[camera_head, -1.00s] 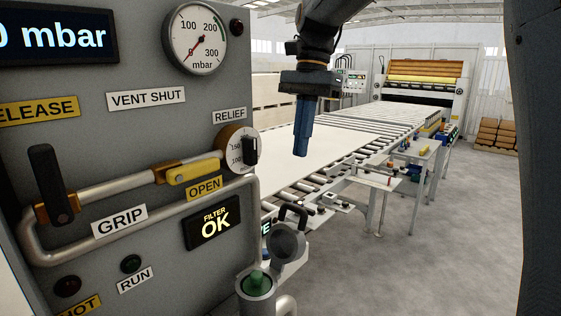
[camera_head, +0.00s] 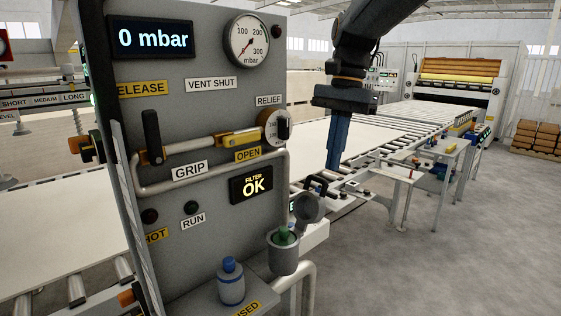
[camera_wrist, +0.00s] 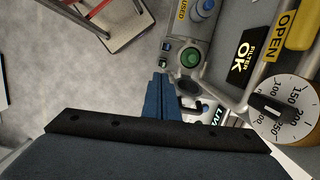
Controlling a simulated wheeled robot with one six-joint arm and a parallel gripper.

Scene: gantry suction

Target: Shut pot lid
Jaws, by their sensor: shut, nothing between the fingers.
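The grey pot (camera_head: 284,260) sits at the lower right of the control panel, with something green inside its mouth. Its round grey lid (camera_head: 308,208) stands open, tilted up behind the mouth, with a dark loop handle (camera_head: 318,184) at its top. My gripper (camera_head: 333,166) has blue fingers, shut and empty, pointing down just above and right of the handle in the head view. I cannot tell whether the fingers touch the handle.
The grey panel (camera_head: 215,120) with gauge, lever and labels stands to the left. A blue-capped bottle (camera_head: 231,282) stands on a shelf below it. A curved pipe (camera_head: 302,290) runs beneath the pot. The roller conveyor (camera_head: 400,130) lies behind.

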